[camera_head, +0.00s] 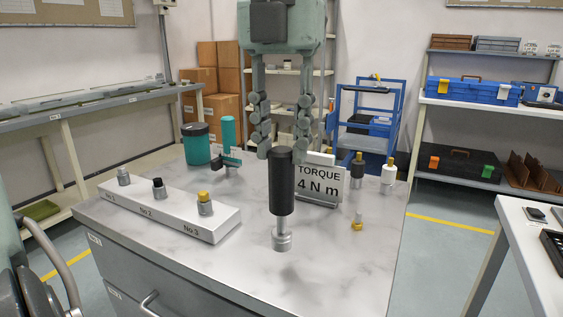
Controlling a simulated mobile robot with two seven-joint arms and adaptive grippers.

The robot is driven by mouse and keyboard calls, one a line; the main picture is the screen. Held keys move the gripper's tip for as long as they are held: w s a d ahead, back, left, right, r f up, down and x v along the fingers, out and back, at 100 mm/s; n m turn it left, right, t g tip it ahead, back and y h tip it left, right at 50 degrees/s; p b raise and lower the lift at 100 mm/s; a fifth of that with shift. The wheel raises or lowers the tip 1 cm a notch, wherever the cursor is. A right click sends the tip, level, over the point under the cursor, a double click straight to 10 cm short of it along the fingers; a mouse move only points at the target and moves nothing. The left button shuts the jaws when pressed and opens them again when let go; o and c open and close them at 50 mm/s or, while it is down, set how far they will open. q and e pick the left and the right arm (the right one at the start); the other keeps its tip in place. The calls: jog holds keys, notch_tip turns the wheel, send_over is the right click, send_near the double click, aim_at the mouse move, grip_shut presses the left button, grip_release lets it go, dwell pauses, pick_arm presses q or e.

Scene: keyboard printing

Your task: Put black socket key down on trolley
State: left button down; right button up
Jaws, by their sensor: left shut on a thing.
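My left gripper (283,154) comes down from the top centre, its two fingers closed around the top of an upright black cylindrical tool with a silver socket end, which I take as the black socket key (282,190). Its silver lower end is just above or on the grey marbled top of the trolley (335,275); I cannot tell whether it touches. My right gripper does not show.
A white holder (215,231) marked No 1 to No 3, with sockets in it, lies to the left. A teal canister (196,148) and a teal tool (229,133) stand behind. A torque sign (318,181) and several small tools stand right. The front right top is clear.

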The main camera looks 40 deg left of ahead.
aim_at(282, 202)
pick_arm(q)
notch_tip(282, 202, down, 2)
jog(key=shift+f, duration=0.15)
jog(key=shift+a+f, duration=0.1)
jog(key=shift+f, duration=0.7)
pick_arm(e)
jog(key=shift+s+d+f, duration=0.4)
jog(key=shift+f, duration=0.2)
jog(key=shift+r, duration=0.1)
pick_arm(q)
jog(key=c, duration=1.4)
grip_release()
jog(key=shift+o, duration=1.1)
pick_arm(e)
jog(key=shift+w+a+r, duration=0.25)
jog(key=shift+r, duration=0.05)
